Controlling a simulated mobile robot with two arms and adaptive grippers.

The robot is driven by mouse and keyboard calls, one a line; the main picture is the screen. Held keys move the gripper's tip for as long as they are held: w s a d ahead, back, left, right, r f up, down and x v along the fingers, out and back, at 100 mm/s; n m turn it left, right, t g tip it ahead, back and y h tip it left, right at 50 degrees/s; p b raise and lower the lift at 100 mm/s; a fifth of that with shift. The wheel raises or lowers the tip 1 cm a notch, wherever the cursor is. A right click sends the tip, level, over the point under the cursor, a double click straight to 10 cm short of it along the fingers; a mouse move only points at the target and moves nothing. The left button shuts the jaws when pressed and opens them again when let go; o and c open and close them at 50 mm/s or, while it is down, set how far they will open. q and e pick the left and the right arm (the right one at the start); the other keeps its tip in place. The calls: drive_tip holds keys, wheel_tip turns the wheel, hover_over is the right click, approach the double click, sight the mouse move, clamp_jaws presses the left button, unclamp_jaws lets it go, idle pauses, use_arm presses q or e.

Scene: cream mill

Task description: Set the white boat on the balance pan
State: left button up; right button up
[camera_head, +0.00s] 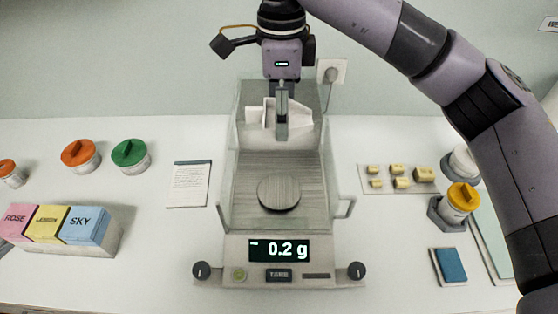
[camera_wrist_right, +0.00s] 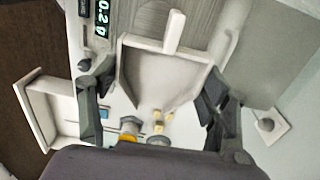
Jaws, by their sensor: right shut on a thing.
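The white boat (camera_head: 298,113) is in my right gripper (camera_head: 281,130), which is shut on it. The gripper points down from above, and the boat shows on both sides of its fingers. In the head view they appear at the rear of the balance, above and behind the round balance pan (camera_head: 278,192). The boat also shows in the right wrist view (camera_wrist_right: 160,78), between the dark fingers, with a short tab at one end. The display (camera_head: 280,250) reads 0.2 g with a dash at its left. My left gripper is out of view.
Clear shield walls (camera_head: 226,175) rise around the pan. At left stand orange (camera_head: 79,153) and green-lidded (camera_head: 130,153) jars, coloured boxes (camera_head: 50,225) and a written note (camera_head: 188,184). At right are small weights (camera_head: 402,182), a yellow-lidded jar (camera_head: 462,200) and a blue pad (camera_head: 450,265).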

drive_tip(key=shift+f, duration=0.1)
drive_tip(key=shift+s+f+p, duration=0.35)
drive_tip(key=shift+s+f, duration=0.45)
drive_tip(key=shift+f, duration=0.35)
wheel_tip(320, 180, down, 4)
drive_tip(key=p, duration=0.3)
hover_over(281, 191)
wheel_tip(281, 191, down, 4)
drive_tip(key=f, duration=0.1)
wheel_tip(281, 191, down, 3)
drive_tip(key=shift+d+f+p, duration=0.1)
drive_tip(key=shift+p, duration=0.2)
wheel_tip(281, 191, down, 4)
drive_tip(key=shift+f+p, duration=0.25)
drive_tip(key=shift+p, duration=0.5)
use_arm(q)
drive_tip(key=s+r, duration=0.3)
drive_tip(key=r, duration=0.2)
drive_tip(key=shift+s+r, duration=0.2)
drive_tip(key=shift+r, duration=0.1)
use_arm(e)
drive_tip(key=shift+f, duration=0.1)
